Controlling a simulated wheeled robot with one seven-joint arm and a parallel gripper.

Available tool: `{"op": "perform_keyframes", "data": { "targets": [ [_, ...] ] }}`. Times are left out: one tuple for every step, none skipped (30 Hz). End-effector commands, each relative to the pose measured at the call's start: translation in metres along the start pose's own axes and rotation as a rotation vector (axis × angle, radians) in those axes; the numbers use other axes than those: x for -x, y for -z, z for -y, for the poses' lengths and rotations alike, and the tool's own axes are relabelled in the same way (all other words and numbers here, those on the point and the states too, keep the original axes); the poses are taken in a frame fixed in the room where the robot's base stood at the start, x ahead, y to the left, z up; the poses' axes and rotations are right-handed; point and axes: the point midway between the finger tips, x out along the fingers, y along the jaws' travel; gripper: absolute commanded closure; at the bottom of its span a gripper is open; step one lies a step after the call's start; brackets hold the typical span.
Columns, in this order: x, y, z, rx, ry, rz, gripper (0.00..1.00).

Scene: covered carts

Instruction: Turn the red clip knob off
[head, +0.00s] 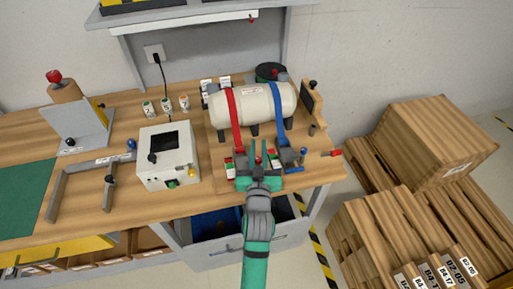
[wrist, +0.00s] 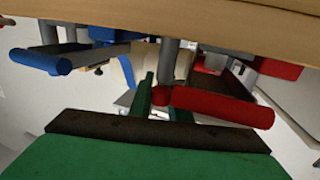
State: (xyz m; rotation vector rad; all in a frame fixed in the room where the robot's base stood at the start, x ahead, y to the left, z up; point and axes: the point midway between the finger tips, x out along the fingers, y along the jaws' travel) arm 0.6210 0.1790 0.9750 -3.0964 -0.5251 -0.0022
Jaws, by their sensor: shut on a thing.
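A white tank (head: 258,105) lies on the wooden bench, crossed by a red strap (head: 235,108) and a blue strap (head: 279,108). The strap clips sit at the bench front, and my green gripper (head: 259,147) reaches in beside the red strap's clip (head: 242,158), hiding part of it. In the wrist view, the red clip knob (wrist: 222,107) is a red bar, with its inner end between my gripper's (wrist: 160,97) fingers. The gripper appears shut on it. The blue clip knob (wrist: 42,62) lies to the left in that view, apart from the fingers.
A white control box (head: 167,158) stands left of the gripper. The blue clip (head: 289,155) is close on the right, and another red handle (head: 331,153) lies by the bench's right edge. Wooden crates (head: 405,235) stand on the floor at right.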

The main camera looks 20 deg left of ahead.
Motion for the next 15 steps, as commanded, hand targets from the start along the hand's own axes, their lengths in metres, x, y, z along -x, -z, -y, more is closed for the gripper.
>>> {"op": "perform_keyframes", "data": {
  "targets": [
    [0.0004, -0.0003, 0.0001, 0.002, -0.021, 0.001, 1.0],
    [0.0004, -0.0003, -0.0004, 0.002, -0.035, 0.001, 1.0],
    [0.0004, -0.0002, -0.0016, 0.002, -0.055, 0.0, 1.0],
    [0.0004, -0.0002, -0.0018, 0.001, -0.068, 0.0, 1.0],
    [0.0004, -0.0003, -0.0025, 0.001, -0.083, 0.001, 1.0],
    [0.0005, -0.0004, -0.0033, 0.002, -0.102, 0.001, 1.0],
    [0.0005, -0.0005, -0.0037, 0.002, -0.117, 0.001, 1.0],
    [0.0005, -0.0006, -0.0043, 0.002, -0.131, 0.002, 1.0],
    [0.0006, -0.0007, -0.0051, 0.002, -0.151, 0.002, 1.0],
    [0.0006, -0.0008, -0.0052, 0.001, -0.164, 0.002, 1.0],
    [0.0007, -0.0008, -0.0058, 0.001, -0.178, 0.002, 1.0],
    [0.0008, -0.001, -0.0065, 0.002, -0.198, 0.002, 1.0],
    [0.0009, -0.0012, -0.0068, 0.002, -0.212, 0.003, 1.0],
    [0.001, -0.0012, -0.0074, 0.002, -0.226, 0.003, 1.0],
    [0.0011, -0.001, -0.0082, 0.002, -0.245, 0.002, 1.0]
  ]
}}
